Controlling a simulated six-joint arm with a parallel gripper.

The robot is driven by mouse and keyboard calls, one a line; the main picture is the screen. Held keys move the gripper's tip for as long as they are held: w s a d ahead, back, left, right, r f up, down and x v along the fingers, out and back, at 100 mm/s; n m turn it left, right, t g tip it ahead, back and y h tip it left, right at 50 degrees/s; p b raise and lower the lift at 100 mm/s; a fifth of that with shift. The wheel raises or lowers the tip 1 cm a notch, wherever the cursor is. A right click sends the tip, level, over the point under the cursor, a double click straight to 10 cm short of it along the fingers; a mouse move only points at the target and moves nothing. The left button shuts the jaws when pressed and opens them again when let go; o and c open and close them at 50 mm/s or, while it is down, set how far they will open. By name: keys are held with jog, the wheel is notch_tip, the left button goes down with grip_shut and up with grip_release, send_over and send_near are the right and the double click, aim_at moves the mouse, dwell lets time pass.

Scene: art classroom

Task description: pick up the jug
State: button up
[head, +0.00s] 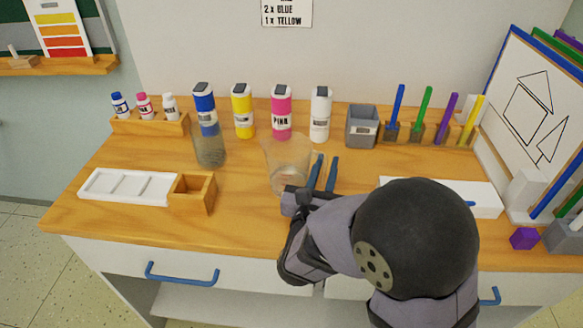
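A clear, see-through jug (287,158) stands upright on the wooden desk near the middle, wider at the top than at the base. My gripper (325,172) is just to its right, with two blue fingers pointing away from me and a gap between them. Nothing is clearly visible in the gap. The left finger is very close to the jug's right side; I cannot tell whether they touch. The jug's lower right is partly hidden by my gripper, and no handle can be made out.
A grey see-through cup (209,150) stands left of the jug. Paint bottles, including a pink one (281,117), line the back. A white palette (130,186) and wooden box lie left. A white box (480,198) is right, partly behind my arm. Bare desk lies front left.

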jog(key=shift+w+d, duration=0.1)
jog(key=shift+w, duration=0.35)
grip_shut()
jog(key=shift+r, duration=0.15)
notch_tip(320, 180, up, 10)
jog(key=p, duration=0.2)
dwell(1.0)
